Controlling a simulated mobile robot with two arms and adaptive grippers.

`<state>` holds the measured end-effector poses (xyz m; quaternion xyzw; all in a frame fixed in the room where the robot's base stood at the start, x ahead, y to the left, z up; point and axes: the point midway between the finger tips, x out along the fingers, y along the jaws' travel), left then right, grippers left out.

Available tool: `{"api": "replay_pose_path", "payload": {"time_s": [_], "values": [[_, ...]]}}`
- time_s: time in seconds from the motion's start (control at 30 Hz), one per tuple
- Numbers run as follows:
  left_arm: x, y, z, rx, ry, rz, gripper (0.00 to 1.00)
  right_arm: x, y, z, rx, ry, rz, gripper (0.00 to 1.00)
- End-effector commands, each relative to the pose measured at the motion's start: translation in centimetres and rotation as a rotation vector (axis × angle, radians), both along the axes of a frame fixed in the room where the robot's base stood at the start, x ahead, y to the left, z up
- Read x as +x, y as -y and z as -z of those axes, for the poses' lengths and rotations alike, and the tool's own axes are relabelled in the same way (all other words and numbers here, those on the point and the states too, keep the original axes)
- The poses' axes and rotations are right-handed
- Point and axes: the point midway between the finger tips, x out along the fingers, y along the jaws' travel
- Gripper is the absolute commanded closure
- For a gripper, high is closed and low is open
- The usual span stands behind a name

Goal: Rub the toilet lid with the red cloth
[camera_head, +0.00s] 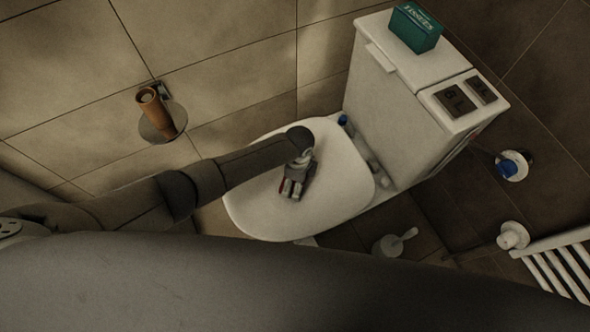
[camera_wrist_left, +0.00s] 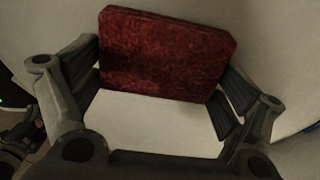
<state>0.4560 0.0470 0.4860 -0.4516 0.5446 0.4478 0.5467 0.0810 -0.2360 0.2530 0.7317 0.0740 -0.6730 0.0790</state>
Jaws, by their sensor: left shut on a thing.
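The white toilet lid (camera_head: 345,185) is down on the toilet in the middle of the head view. My left gripper (camera_head: 293,188) is over the middle of the lid, pointing down at it. It is shut on the red cloth, which shows in the head view only as a thin red edge (camera_head: 282,185). In the left wrist view the red cloth (camera_wrist_left: 165,55) is a thick block between the two fingers, with the pale lid (camera_wrist_left: 150,125) behind it. I cannot tell whether the cloth touches the lid. My right gripper is not in view.
The white cistern (camera_head: 400,130) stands behind the lid, with a green tissue box (camera_head: 415,28) and dark flush buttons (camera_head: 455,98) on top. A brown roll (camera_head: 151,104) hangs on the tiled wall. A white brush (camera_head: 395,242) stands beside the toilet, near a white radiator (camera_head: 560,265).

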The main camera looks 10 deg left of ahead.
Motion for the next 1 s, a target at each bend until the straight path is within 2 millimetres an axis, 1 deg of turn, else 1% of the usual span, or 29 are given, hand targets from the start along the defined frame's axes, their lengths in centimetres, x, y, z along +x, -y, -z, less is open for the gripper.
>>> {"api": "replay_pose_path", "payload": {"time_s": [0.03,0.17,0.53,0.87,1.0], "values": [[-0.4,0.1,0.1,0.001,-0.005,0.0,0.3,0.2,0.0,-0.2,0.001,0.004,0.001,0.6],[-0.7,0.3,0.1,0.001,-0.004,0.001,0.3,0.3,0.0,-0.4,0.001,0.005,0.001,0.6],[-3.0,1.9,-0.2,0.001,-0.005,0.001,0.3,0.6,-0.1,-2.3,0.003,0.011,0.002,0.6],[-3.1,2.0,-0.2,0.001,-0.001,0.0,0.3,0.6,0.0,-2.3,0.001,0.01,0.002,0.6],[-3.0,2.0,-0.9,0.001,0.0,0.0,0.3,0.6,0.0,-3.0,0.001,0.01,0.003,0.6]]}}
